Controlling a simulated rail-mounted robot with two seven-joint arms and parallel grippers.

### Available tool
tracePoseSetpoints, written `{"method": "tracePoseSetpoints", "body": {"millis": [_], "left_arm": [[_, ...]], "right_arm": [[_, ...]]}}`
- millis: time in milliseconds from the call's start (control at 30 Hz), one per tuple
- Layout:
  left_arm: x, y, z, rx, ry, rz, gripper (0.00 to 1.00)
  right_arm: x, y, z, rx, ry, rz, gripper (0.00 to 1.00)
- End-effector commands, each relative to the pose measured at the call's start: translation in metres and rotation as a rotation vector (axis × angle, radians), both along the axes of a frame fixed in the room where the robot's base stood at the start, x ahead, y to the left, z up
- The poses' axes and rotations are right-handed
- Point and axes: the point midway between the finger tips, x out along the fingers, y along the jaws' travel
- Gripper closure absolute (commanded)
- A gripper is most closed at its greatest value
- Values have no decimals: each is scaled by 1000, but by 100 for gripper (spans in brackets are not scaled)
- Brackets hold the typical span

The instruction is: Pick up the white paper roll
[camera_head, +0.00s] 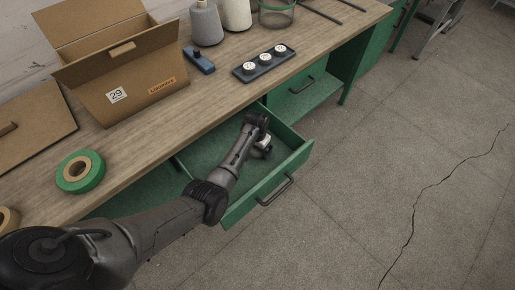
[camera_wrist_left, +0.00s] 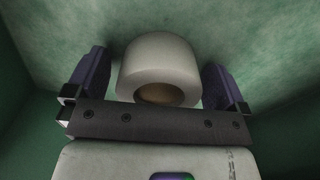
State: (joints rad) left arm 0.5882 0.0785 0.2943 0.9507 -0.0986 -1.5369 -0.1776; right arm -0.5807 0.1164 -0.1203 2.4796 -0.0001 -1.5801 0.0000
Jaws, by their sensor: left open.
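The white paper roll (camera_wrist_left: 158,62) lies inside the open green drawer, between the two fingers of my left gripper (camera_wrist_left: 157,80) in the left wrist view. It has a brown core opening facing the gripper. The fingers are open, with a gap on each side of the roll. In the head view my left arm reaches down into the drawer (camera_head: 296,161), and the left gripper (camera_head: 262,151) is low inside it. The roll is mostly hidden there by the wrist. My right gripper is in neither view.
The wooden table (camera_head: 150,140) above the drawer holds a green tape roll (camera_head: 80,171), an open cardboard box (camera_head: 120,85), a blue device (camera_head: 199,60), a dark tray (camera_head: 264,64) with three round pieces, and thread cones (camera_head: 206,24). The drawer walls stand close around my gripper. The floor at right is clear.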

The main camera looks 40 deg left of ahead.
Motion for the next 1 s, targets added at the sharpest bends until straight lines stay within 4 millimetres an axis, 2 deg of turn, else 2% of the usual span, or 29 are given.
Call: {"method": "tracePoseSetpoints", "body": {"millis": [133, 633, 867, 1000], "left_arm": [[0, 0, 1, 0, 0, 0, 1], [0, 0, 1, 0, -1, 0, 49], [0, 0, 2, 0, -1, 0, 50], [1, 0, 15, 1, -4, 0, 50]], "right_arm": [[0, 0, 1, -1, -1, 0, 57], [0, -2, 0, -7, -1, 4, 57], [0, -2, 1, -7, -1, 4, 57], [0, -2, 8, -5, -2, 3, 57]]}}
